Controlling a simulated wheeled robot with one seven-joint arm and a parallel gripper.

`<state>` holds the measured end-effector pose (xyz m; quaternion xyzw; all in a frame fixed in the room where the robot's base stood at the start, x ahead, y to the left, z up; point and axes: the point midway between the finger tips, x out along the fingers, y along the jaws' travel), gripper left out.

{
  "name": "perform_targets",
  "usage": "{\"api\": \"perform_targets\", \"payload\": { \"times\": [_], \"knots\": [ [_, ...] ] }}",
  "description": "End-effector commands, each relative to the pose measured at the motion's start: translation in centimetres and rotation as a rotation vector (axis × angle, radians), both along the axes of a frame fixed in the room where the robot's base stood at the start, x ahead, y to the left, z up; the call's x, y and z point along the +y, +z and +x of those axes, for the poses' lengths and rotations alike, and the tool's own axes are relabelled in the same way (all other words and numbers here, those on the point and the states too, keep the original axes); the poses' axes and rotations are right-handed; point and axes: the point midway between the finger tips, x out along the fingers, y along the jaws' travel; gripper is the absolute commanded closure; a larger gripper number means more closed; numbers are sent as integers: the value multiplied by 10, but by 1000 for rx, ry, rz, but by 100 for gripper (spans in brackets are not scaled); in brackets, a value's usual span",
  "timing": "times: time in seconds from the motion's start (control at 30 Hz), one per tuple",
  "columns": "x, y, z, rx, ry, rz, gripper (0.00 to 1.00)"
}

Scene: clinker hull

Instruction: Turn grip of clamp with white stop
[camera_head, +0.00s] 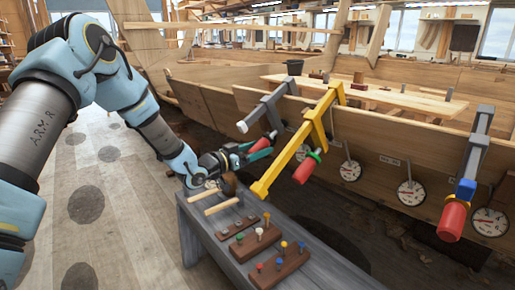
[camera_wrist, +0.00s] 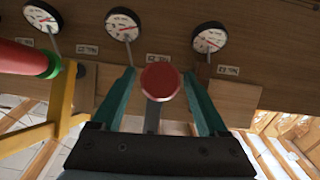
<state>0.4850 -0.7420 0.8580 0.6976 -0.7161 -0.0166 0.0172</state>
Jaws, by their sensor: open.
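The clamp with the white stop (camera_head: 242,127) is the grey one at the left of the row, hooked over the plank edge. Its red grip (camera_head: 261,144) is partly hidden by my gripper (camera_head: 256,151). In the wrist view, the round end of the red grip (camera_wrist: 160,80) faces me between the teal fingers of my gripper (camera_wrist: 160,72). The fingers are open, one on each side, with a visible gap. The white stop is not visible in the wrist view.
A yellow clamp (camera_head: 300,145) with a green collar stands close on the right and shows left in the wrist view. A grey clamp (camera_head: 476,150) with a blue stop is farther right. Dials (camera_head: 350,171) hang along the plank. A grey bench (camera_head: 203,238) with pegged blocks stands below.

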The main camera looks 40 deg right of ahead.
Motion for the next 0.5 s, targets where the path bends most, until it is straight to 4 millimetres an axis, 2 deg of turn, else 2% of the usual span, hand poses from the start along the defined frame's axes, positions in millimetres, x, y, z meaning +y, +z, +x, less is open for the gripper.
{"api": "perform_targets", "payload": {
  "times": [0.23, 0.5],
  "knots": [
    [-1, 0, 0, 1, 0, 1, 24],
    [-1, 0, 0, 1, 1, 1, 53]
  ]
}}
